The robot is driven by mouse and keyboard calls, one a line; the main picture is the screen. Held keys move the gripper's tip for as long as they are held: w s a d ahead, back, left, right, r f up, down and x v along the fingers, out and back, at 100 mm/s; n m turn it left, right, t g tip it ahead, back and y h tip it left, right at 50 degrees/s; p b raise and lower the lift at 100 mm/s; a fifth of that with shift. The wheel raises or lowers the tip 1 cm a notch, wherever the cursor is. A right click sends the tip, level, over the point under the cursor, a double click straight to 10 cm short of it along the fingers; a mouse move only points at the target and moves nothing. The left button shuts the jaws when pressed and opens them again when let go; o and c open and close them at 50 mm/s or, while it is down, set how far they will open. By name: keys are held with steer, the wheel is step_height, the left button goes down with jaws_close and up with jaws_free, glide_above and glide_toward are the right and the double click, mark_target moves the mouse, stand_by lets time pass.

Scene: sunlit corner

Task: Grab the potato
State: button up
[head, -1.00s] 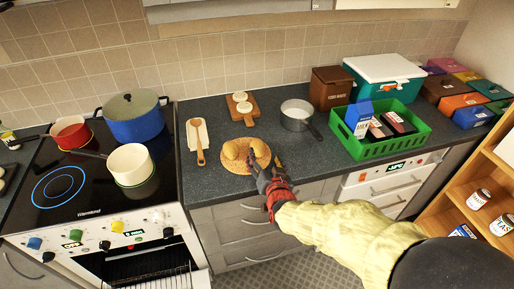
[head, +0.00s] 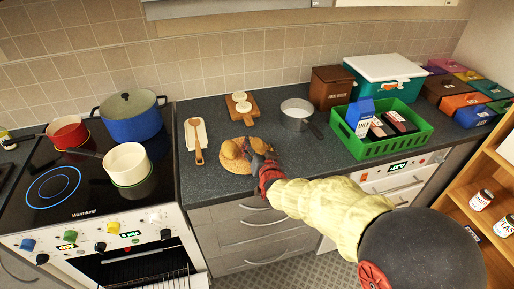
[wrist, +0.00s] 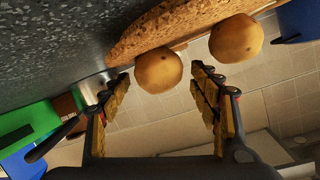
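Two round tan potatoes lie on a round cork mat (head: 229,165) on the dark counter. The left potato (head: 234,150) shows in the head view; my gripper (head: 260,147) largely covers the right one. In the wrist view, my gripper (wrist: 160,78) is open, with one finger on each side of the nearer potato (wrist: 158,71). That potato shows between the fingertips, with a gap to each finger. The other potato (wrist: 236,38) is outside the right finger. The cork mat (wrist: 170,25) shows behind them in the wrist view.
A wooden spoon (head: 197,145) lies left of the mat, and a small cutting board (head: 242,109) is behind it. A metal saucepan (head: 297,117) and a green crate (head: 385,145) stand to the right. The stove with pots is at left.

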steer(key=c, duration=1.1)
steer(key=shift+c, duration=0.6)
steer(key=shift+r, duration=0.1)
